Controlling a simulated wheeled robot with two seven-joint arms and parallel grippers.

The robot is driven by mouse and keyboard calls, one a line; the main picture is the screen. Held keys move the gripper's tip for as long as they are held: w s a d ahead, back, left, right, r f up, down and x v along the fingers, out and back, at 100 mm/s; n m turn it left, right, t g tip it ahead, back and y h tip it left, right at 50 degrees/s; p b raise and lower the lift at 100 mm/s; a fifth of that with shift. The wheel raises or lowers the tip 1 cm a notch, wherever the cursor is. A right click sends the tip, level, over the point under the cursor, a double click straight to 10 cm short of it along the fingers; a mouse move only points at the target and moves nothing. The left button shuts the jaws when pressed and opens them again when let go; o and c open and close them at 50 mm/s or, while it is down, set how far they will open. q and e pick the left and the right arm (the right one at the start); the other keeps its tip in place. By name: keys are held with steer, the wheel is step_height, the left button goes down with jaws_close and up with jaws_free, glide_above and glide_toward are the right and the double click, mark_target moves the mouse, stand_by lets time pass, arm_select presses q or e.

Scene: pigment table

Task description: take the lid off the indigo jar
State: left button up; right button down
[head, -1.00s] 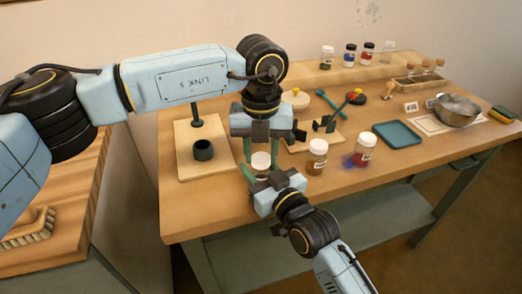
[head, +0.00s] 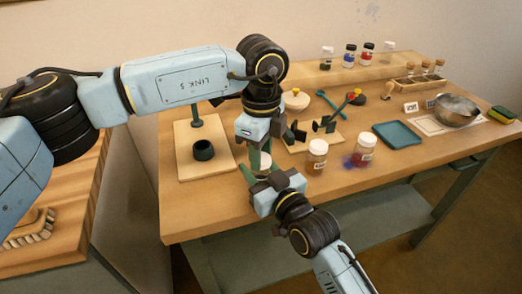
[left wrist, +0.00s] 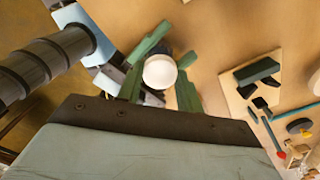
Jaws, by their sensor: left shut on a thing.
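The indigo jar stands near the front left of the table, mostly hidden by my grippers. Its white lid (left wrist: 160,71) shows round between the green fingers in the left wrist view; in the head view only a sliver of white (head: 265,161) shows. My left gripper (head: 259,154) points down from above and is shut on the lid. My right gripper (head: 256,170) comes in low from the front, its fingers on either side of the jar body, closed on it. I cannot see a gap between lid and jar. The jar's label is hidden.
A brown-filled jar (head: 317,156) and a red-filled jar (head: 362,152) with a blue stain stand to the right. A teal tray (head: 397,134) and a metal bowl (head: 456,110) lie further right.

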arm_select(q)
steer(key=shift+r, duration=0.1)
stand_by(0.3)
steer(key=shift+r, duration=1)
steer(key=shift+r, duration=2)
arm_select(e)
steer(key=c, duration=0.7)
jaws_free()
steer(key=shift+c, duration=0.2)
